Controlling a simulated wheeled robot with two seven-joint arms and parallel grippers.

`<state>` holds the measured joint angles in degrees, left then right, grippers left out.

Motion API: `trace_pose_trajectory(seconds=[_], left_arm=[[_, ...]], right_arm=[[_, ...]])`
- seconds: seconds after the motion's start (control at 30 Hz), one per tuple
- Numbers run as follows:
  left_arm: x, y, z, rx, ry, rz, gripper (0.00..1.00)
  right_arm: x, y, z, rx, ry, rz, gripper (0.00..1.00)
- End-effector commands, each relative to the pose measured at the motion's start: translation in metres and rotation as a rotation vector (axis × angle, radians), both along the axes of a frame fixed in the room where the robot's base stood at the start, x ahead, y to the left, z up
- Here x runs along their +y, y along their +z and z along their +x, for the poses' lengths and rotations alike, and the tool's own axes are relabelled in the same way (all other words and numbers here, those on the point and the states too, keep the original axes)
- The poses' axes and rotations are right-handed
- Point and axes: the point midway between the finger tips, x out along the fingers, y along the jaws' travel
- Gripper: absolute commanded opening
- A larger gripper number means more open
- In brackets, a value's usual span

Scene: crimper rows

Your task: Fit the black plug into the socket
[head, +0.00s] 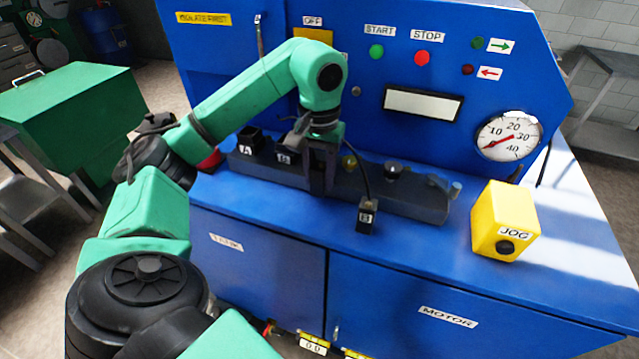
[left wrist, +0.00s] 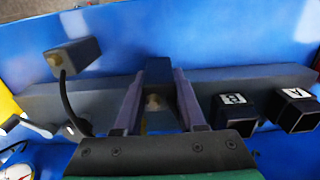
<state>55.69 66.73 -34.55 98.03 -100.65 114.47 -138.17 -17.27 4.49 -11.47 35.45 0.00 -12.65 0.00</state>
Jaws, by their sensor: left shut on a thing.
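My left gripper (head: 319,185) reaches down over the dark rail on the blue bench. In the left wrist view its fingers (left wrist: 157,80) are shut on a dark block (left wrist: 158,68) with a brass-coloured end, seemingly a black plug; the fingers partly hide it. I cannot tell whether it touches the rail. Two black open-topped square sockets, marked A (head: 246,146) and B (head: 284,157), stand left of the gripper in the head view. My right gripper is not in view.
The dark rail (head: 410,200) also carries a round black fitting (head: 393,169) and a grey lever (head: 440,183) right of the gripper. A yellow JOG box (head: 504,220) stands at the right. The bench top (head: 300,208) in front is mostly clear; the blue panel rises behind.

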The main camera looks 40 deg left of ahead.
Motion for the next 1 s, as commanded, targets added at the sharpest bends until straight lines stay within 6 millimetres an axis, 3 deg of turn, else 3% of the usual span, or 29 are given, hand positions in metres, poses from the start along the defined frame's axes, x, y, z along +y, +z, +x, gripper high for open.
trace_pose_trajectory(seconds=[0.17, 0.47, 0.5, 0.57, 1.0], left_arm=[[0.000, -0.028, -0.001, 0.003, -0.001, 0.000, 0.00], [0.000, -0.034, 0.000, 0.001, -0.002, 0.000, 0.00], [0.000, -0.034, 0.000, 0.001, -0.002, 0.000, 0.43], [0.000, -0.033, 0.000, 0.001, -0.002, 0.000, 0.66], [-0.001, -0.024, 0.001, -0.004, -0.002, -0.002, 0.69]], right_arm=[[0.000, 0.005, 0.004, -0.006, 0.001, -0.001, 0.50], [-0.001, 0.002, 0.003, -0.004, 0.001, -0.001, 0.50], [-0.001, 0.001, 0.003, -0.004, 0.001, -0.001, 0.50], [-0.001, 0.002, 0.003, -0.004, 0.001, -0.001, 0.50], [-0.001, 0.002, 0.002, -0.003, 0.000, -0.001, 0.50]])
